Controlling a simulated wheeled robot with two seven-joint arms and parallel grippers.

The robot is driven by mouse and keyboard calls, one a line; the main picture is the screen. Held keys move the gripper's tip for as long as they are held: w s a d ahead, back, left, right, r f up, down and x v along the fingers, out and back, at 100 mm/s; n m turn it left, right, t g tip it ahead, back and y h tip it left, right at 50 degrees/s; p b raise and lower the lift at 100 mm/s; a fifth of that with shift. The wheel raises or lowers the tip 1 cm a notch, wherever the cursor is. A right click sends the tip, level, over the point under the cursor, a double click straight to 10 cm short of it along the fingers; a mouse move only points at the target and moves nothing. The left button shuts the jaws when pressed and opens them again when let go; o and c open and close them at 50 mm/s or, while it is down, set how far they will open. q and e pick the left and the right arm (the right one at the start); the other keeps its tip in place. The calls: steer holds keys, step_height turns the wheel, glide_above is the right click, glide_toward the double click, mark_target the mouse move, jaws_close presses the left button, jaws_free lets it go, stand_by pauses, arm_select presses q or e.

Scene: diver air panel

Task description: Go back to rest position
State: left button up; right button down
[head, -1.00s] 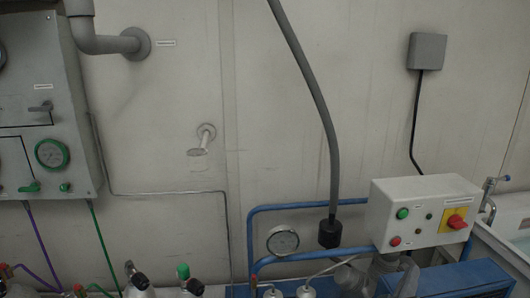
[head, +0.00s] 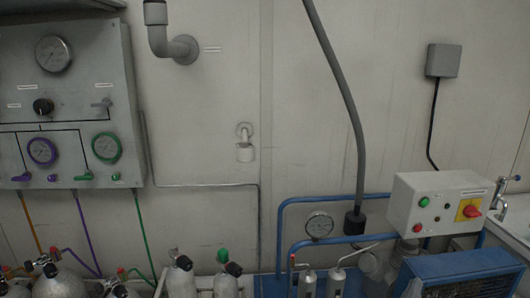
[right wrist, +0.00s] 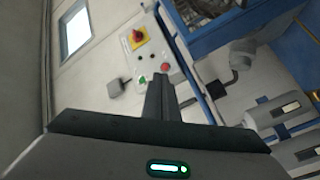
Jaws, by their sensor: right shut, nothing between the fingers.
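My right gripper (right wrist: 163,88) shows in the right wrist view with its dark fingers together and nothing between them. Beyond its tips is the white control box (right wrist: 140,62) with a red switch on a yellow plate and red and green buttons. The fingers overlap the box's edge in the picture; I see no clear contact. In the head view the control box (head: 437,204) sits at the right above a blue machine (head: 462,274). I cannot make out the right gripper clearly there. My left gripper is in neither view.
A grey gauge panel (head: 70,100) hangs on the wall at the left. Several gas cylinders (head: 182,277) stand along the bottom. A thick grey hose (head: 340,90) hangs down beside blue pipes and a gauge (head: 319,225). A sink (head: 513,215) is at the right edge.

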steer(key=w+a+f+n+g+y, duration=0.15)
steer(key=a+f+y, duration=0.25)
steer(key=f, duration=1.1)
steer(key=a+f+n+y, duration=0.3)
steer(key=a+f+y, duration=0.15)
steer(key=f, duration=1.05)
steer(key=s+a+f+g+y, duration=0.1)
steer(key=s+a+f+g, duration=0.1)
steer(key=s+f, duration=0.5)
steer(key=s+a+f+g+y, duration=0.1)
steer(key=s+a+f+y, duration=0.15)
steer(key=f, duration=0.85)
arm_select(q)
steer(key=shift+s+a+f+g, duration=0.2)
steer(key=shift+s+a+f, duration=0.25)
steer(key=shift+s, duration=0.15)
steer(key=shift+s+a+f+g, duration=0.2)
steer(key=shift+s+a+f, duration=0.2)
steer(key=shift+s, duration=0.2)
arm_select(e)
steer(key=s+a+f+m+g, duration=0.1)
steer(key=s+f+m+g, duration=0.1)
steer(key=s+f, duration=0.7)
steer(key=s+a+f+m+g+y, duration=0.1)
steer(key=s+f+m+g, duration=0.1)
steer(key=s+f, duration=0.7)
steer(key=s, duration=0.8)
steer(key=shift+s+f, duration=0.15)
steer(key=shift+f, duration=0.15)
